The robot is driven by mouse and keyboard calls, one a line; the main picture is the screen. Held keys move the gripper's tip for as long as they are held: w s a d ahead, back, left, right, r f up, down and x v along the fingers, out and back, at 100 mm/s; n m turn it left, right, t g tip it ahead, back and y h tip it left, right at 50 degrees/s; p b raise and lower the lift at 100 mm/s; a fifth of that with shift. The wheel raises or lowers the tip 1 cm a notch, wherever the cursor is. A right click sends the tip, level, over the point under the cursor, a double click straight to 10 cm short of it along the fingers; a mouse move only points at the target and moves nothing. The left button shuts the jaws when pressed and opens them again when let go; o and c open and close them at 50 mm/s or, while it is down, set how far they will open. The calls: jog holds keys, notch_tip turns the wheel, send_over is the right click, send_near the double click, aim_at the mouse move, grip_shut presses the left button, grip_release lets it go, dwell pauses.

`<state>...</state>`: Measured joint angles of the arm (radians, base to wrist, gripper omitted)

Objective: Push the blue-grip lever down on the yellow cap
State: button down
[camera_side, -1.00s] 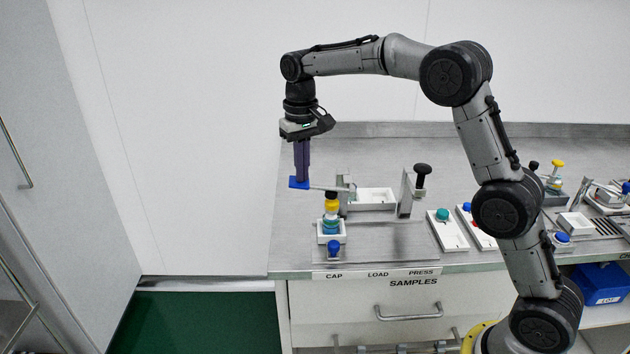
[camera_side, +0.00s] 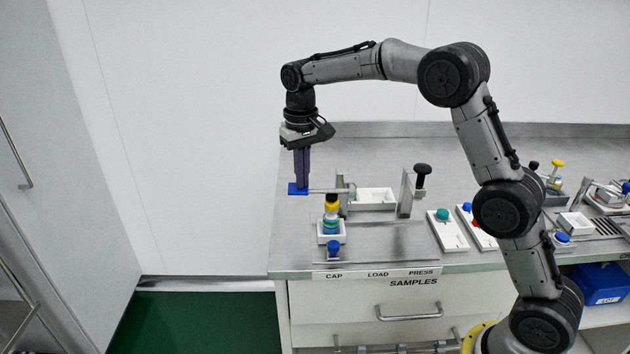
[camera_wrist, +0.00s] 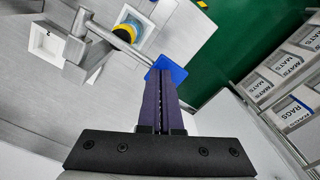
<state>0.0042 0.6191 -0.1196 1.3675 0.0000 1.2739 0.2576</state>
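The lever is a grey metal bar (camera_side: 325,190) with a flat blue grip (camera_side: 298,189) at its left end; the bar now looks about level. In the wrist view the blue grip (camera_wrist: 172,69) shows at my fingertips. My gripper (camera_side: 301,181) has its purple fingers shut together, pointing down, with the tips on top of the grip. The yellow cap (camera_side: 332,207) sits on a bottle in a white holder (camera_side: 320,238), under the bar. A black piece (camera_side: 331,197) lies between bar and cap; I cannot tell whether it presses the cap.
A white tray (camera_side: 375,199) and a post with a black knob (camera_side: 422,170) stand to the right. More trays and bottles fill the bench's right side. The bench's left edge is close to the lever.

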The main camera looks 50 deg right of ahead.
jog(key=shift+f, duration=1.15)
dwell(0.4)
notch_tip(320, 180, up, 9)
jog(key=shift+r, duration=0.15)
dwell(1.0)
